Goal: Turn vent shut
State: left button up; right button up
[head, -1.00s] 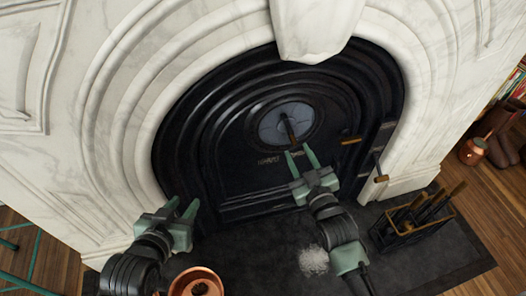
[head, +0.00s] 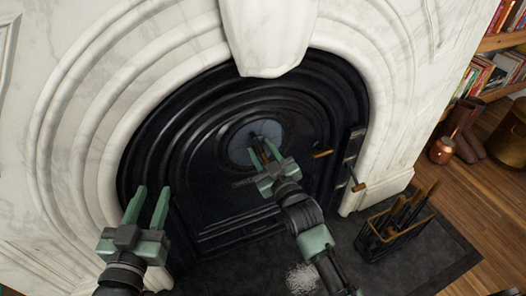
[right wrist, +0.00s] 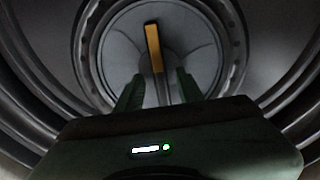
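The vent is a round grey disc (head: 242,155) in the black arched fireplace door. It also shows in the right wrist view (right wrist: 118,48). Its brass-tipped lever (right wrist: 154,48) stands nearly upright there, leaning slightly left. My right gripper (head: 263,152) is at the vent, covering part of the disc in the head view. In the right wrist view its green fingers (right wrist: 158,90) are apart on either side of the lever's lower part, with gaps visible. My left gripper (head: 147,200) is open and empty, in front of the marble surround's lower left.
A brass door handle (head: 323,154) and a brass-ended latch (head: 358,187) are right of the vent. A fire-tool stand (head: 396,232) is on the dark hearth (head: 425,270). A pale ash pile (head: 301,279) lies there. A copper pot (head: 441,150) stands far right.

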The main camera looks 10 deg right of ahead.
jog(key=shift+c, duration=0.4)
grip_shut()
dwell(1.0)
